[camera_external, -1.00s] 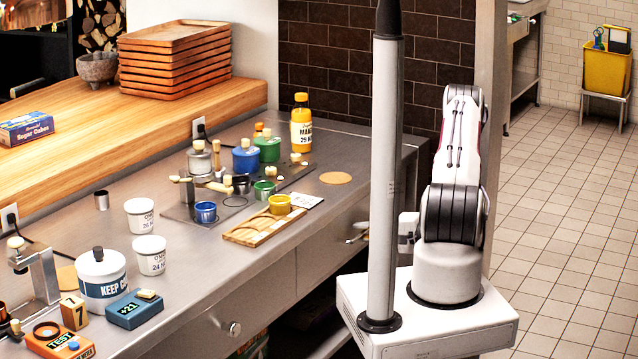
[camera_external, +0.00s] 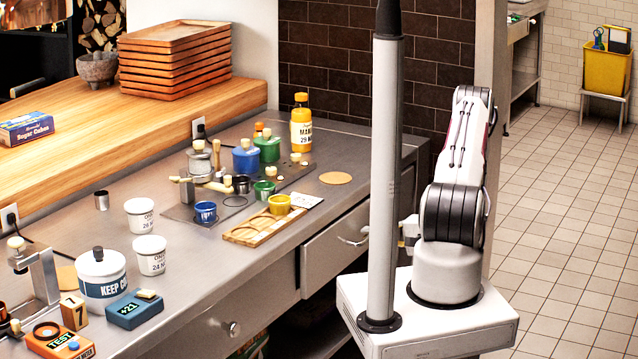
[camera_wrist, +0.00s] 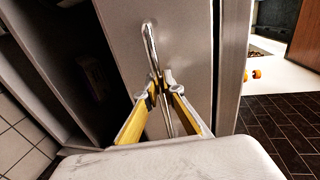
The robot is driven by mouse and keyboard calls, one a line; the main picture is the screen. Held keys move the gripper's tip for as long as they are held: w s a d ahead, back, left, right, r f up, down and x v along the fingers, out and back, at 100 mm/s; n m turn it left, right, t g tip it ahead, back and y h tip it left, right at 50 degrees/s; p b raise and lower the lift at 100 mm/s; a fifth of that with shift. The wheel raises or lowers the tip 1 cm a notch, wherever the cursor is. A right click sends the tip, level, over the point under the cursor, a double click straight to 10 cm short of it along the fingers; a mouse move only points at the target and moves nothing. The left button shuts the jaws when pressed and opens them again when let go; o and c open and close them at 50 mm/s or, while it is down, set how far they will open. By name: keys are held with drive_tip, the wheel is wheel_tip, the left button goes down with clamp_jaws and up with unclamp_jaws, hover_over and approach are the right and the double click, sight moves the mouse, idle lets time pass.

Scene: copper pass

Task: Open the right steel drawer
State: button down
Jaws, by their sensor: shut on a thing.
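The right steel drawer (camera_external: 330,248) stands partly pulled out from under the counter, its front ahead of the cabinet face. Its curved metal handle (camera_external: 354,240) shows just left of the pale column. In the wrist view the drawer front (camera_wrist: 190,60) fills the middle, with the handle (camera_wrist: 149,40) running up and down as a shiny bar. My gripper (camera_wrist: 160,92) has its yellow-padded fingers closed around the lower part of the handle.
The pale column (camera_external: 384,190) stands before my arm. The steel counter (camera_external: 340,150) holds pots, cups, a wooden tray (camera_external: 262,228) and a yellow bottle (camera_external: 301,122). Another drawer (camera_external: 215,322) with a round knob is at lower left. Tiled floor (camera_external: 560,230) is clear on the right.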

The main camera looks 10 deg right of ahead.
drive_tip(key=f+v, duration=0.2)
drive_tip(key=v, duration=1.1)
drive_tip(key=s+f+v, duration=0.1)
drive_tip(key=f+v, duration=0.2)
drive_tip(key=v, duration=1)
drive_tip(key=shift+d+f, duration=0.25)
drive_tip(key=shift+d, duration=0.2)
drive_tip(key=c, duration=2.4)
unclamp_jaws()
drive_tip(key=shift+c, duration=0.2)
drive_tip(key=shift+d, duration=0.1)
drive_tip(key=v, duration=1.2)
drive_tip(key=shift+f, duration=0.1)
